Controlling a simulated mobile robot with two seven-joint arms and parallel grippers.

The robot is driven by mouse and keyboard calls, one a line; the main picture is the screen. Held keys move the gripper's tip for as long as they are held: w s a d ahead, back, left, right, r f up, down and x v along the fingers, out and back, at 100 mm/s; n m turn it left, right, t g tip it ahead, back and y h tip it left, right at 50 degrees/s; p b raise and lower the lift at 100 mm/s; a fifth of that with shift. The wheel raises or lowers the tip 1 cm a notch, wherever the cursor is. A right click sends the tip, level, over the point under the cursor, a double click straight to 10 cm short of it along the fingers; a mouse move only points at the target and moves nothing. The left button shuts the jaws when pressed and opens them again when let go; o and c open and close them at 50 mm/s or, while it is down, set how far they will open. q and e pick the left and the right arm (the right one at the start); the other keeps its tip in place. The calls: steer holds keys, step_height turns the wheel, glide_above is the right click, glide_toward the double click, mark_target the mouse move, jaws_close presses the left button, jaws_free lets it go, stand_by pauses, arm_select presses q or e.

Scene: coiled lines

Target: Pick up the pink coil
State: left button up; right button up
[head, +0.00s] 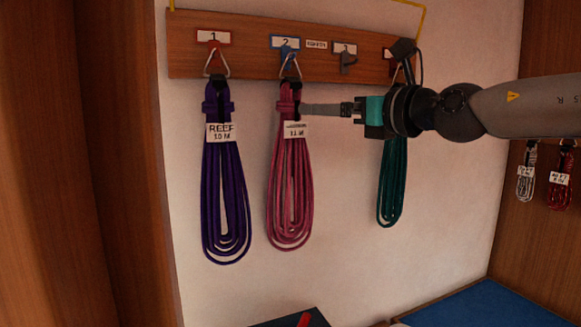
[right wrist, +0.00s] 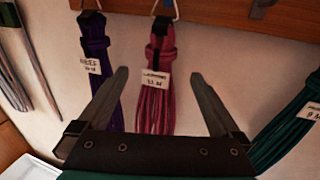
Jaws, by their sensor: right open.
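The pink coil (head: 290,190) hangs from the blue hook numbered 2 (head: 287,52) on the wall board, with a white tag across its upper part. My right gripper (head: 306,109) comes in from the right, its fingers reaching the coil's upper wrapped part just above the tag. In the right wrist view the pink coil (right wrist: 155,105) shows between the two spread fingertips (right wrist: 158,77). The gripper is open and holds nothing. I cannot tell how far the fingers reach around the coil. My left gripper is out of view.
A purple coil (head: 225,200) hangs close on the left from red hook 1 (head: 212,47). A teal coil (head: 391,190) hangs to the right, partly behind my arm. Grey hook 3 (head: 347,60) is empty. A wooden panel (head: 75,150) stands at far left.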

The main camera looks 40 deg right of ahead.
mark_target(291, 110)
steer(key=w+p, duration=0.1)
steer(key=w, duration=0.2)
steer(key=w+p, duration=0.1)
steer(key=w, duration=0.2)
steer(key=w+p, duration=0.2)
steer(key=w, duration=0.1)
steer(key=shift+d+f, duration=0.3)
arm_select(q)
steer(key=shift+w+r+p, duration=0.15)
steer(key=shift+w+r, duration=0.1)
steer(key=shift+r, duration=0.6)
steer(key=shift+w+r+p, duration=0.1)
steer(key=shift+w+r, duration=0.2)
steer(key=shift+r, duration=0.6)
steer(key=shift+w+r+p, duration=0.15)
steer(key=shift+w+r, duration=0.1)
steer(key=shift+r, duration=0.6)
arm_select(e)
steer(key=shift+w, duration=1.3)
jaws_close()
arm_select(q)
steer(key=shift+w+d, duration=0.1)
arm_select(e)
steer(key=shift+r, duration=0.1)
